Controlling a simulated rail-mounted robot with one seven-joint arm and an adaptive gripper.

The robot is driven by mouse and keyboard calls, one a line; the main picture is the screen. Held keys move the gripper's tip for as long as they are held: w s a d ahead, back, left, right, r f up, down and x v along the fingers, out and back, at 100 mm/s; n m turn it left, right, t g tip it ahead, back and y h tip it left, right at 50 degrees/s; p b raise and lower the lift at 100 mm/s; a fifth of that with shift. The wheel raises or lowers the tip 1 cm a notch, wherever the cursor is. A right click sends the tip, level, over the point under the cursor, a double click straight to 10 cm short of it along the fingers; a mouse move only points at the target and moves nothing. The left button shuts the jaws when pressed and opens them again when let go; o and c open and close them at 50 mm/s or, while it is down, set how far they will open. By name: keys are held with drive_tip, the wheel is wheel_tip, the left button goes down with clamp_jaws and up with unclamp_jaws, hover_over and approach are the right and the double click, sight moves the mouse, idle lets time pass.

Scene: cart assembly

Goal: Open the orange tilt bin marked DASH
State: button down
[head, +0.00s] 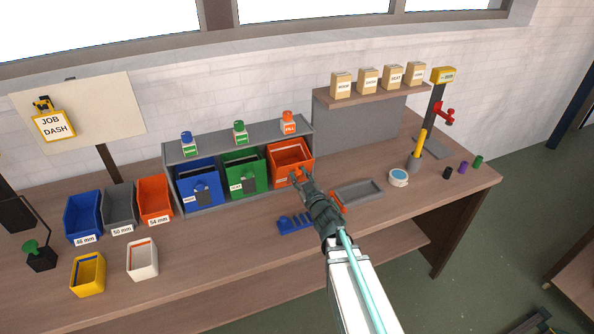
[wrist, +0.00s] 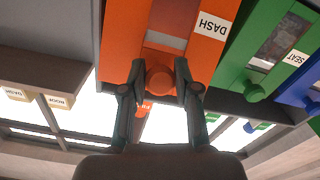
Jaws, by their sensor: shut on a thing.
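The orange tilt bin (head: 288,152) stands at the right end of the grey bin rack, beside the green one. In the wrist view its orange front (wrist: 192,50) carries a DASH label (wrist: 213,25), with a round orange knob (wrist: 160,79) on it. My gripper (head: 301,177) is at the bin's front in the head view and covers its lower part. In the wrist view my gripper (wrist: 159,75) has its two fingers on either side of the knob, shut on it. How far the bin is tilted is hard to tell.
Green (head: 246,172) and blue (head: 200,184) tilt bins stand to the left in the rack (head: 240,137). A blue holder (head: 294,223) and a grey tray (head: 358,190) lie close to my gripper. Loose bins, including a white one (head: 142,260), stand at left.

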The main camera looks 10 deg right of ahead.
drive_tip(key=shift+f, duration=0.15)
drive_tip(key=c, duration=0.9)
unclamp_jaws()
drive_tip(key=shift+w, duration=0.1)
drive_tip(key=shift+o, duration=0.2)
drive_tip(key=shift+r, duration=5.05)
